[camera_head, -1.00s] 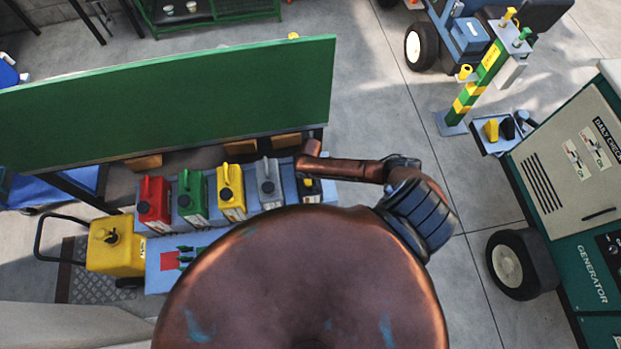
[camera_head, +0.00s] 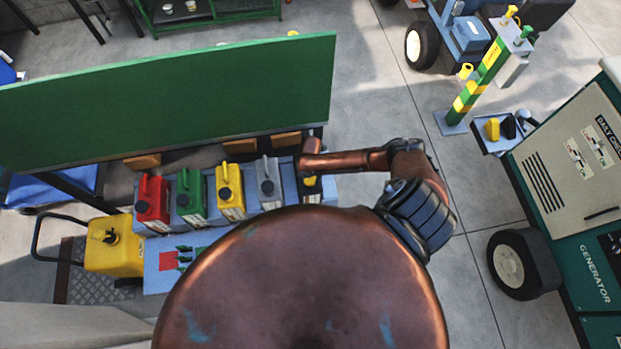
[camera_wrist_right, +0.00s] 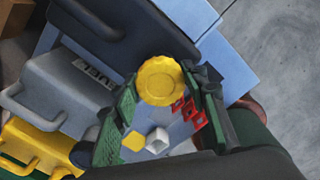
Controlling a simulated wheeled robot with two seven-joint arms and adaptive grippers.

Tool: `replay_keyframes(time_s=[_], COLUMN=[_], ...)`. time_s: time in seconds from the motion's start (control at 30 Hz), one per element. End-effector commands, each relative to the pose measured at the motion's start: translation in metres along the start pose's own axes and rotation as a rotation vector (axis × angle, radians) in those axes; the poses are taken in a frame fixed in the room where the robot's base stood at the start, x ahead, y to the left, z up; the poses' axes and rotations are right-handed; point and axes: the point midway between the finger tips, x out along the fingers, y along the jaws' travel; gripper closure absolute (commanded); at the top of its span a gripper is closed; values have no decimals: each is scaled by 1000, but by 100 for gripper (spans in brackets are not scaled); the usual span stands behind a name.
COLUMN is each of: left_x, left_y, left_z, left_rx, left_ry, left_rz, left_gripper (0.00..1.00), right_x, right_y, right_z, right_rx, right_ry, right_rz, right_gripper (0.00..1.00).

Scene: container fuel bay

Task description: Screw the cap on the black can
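The black can (camera_wrist_right: 112,30) lies across the top of the right wrist view. In the head view it shows only in part (camera_head: 315,190), at the right end of the can row under my right arm. The yellow cap (camera_wrist_right: 161,81) is round with a ribbed rim and sits at the black can's edge. My right gripper (camera_wrist_right: 162,88) has its green-padded fingers on both sides of the cap, close against it. Whether the cap is seated on the can's neck cannot be told. My left gripper is not in view.
Red (camera_head: 152,201), green (camera_head: 190,196), yellow (camera_head: 229,191) and grey (camera_head: 267,183) cans stand in a row left of the black can. A green panel (camera_head: 170,100) rises behind them. A generator (camera_head: 575,190) stands at the right. Open floor lies between.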

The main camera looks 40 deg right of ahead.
Motion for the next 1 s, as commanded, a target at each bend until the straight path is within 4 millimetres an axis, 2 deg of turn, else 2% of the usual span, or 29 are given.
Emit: replay_keyframes(time_s=[0.07,0.4,0.53,0.7,0.97,1.0], left_x=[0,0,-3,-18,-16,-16], left_y=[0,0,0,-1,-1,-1], left_z=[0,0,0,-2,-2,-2], left_rx=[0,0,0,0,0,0], left_ry=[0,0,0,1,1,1], left_rz=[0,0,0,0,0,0], left_gripper=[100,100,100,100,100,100], right_x=[0,0,0,-2,2,1], right_y=[0,0,0,-1,0,0], right_z=[0,0,-1,-2,-2,0], right_rx=[1,1,32,285,733,736], right_ry=[0,0,1,3,5,2], right_rz=[0,0,-1,-2,-2,-2], right_gripper=[66,90,90,90,90,59])
